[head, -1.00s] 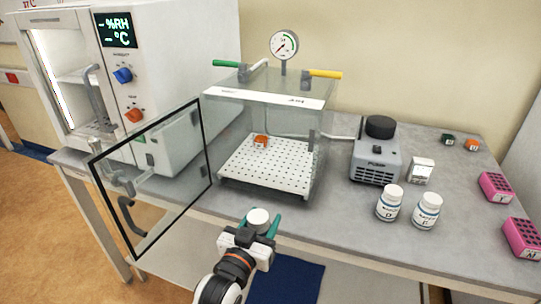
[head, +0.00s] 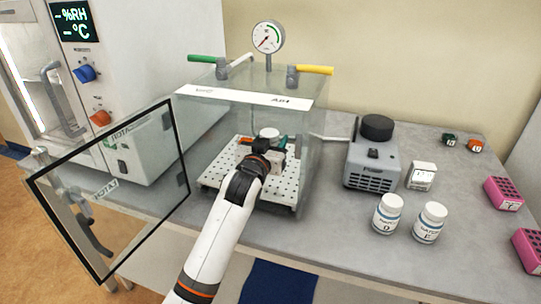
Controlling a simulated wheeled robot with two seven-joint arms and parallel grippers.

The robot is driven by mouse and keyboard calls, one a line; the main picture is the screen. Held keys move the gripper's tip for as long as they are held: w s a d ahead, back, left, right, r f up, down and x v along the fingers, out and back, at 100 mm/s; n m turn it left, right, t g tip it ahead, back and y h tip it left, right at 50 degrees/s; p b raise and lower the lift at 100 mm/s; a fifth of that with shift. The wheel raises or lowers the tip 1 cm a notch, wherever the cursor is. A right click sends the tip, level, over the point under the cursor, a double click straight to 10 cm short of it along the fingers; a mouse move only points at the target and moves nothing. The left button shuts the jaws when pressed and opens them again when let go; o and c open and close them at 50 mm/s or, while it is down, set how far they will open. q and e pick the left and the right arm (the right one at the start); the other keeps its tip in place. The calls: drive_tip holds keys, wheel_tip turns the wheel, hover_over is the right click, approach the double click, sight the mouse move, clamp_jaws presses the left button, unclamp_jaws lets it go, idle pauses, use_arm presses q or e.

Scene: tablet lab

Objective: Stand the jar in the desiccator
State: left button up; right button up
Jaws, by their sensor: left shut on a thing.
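The desiccator (head: 250,99) is a clear box with a white perforated shelf (head: 213,174) inside. Its glass-framed door (head: 140,180) stands open to the left. My left gripper (head: 269,142) is inside the box, above the shelf, and is shut on the white-lidded jar (head: 269,133). Only the jar's lid shows clearly; its body is hidden by the gripper and wrist. I cannot tell whether the jar touches the shelf. A small orange block (head: 246,141) shows beside the gripper, partly hidden. My right gripper is not in view.
A grey pump (head: 372,155) stands right of the desiccator, with a small white box (head: 422,176) beside it. Two white bottles, D (head: 387,214) and E (head: 430,222), stand in front. Pink racks (head: 503,193) lie at the right. A humidity chamber (head: 130,80) is at the left.

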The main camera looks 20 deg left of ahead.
use_arm(q)
drive_tip(key=shift+f, duration=2.05)
drive_tip(key=o, duration=1)
drive_tip(key=shift+f, duration=0.1)
drive_tip(key=shift+o, duration=0.2)
drive_tip(key=s, duration=1.2)
drive_tip(key=shift+a+b, duration=0.2)
drive_tip(key=shift+b, duration=0.2)
